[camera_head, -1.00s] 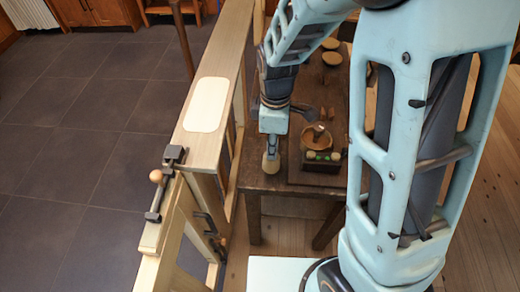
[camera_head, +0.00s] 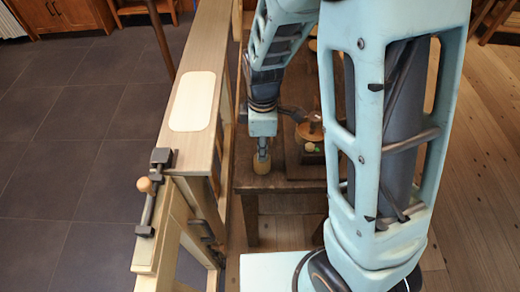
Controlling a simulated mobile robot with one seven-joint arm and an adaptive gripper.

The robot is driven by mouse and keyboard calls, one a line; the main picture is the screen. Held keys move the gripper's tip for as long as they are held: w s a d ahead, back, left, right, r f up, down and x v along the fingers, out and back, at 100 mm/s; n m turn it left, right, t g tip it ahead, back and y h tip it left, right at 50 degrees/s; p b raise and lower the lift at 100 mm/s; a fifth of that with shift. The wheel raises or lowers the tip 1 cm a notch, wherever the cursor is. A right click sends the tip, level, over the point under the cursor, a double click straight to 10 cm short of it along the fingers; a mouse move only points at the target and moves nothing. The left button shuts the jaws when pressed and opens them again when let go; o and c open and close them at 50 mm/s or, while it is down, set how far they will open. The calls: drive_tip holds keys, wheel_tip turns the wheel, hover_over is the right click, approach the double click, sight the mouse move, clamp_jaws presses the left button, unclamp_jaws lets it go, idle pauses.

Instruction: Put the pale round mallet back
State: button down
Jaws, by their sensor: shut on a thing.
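My gripper (camera_head: 263,147) points down over the near left part of the dark wooden table (camera_head: 290,179). It is shut on the pale round mallet (camera_head: 262,165), whose tan, rounded end shows just below the fingers. The rest of the mallet is hidden by the gripper. I cannot tell whether the mallet touches the tabletop or hangs just above it.
A wooden bowl (camera_head: 309,131) and a dark block with small green pieces (camera_head: 311,148) stand right of the gripper, partly behind my arm. A pale wooden frame with a white panel (camera_head: 192,101) and a latch with a round knob (camera_head: 145,185) runs along the left.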

drive_tip(key=shift+f, duration=0.1)
drive_tip(key=c, duration=1.8)
unclamp_jaws()
drive_tip(key=shift+c, duration=0.2)
wheel_tip(320, 180, up, 12)
drive_tip(key=shift+r+p, duration=0.2)
drive_tip(key=shift+p, duration=0.45)
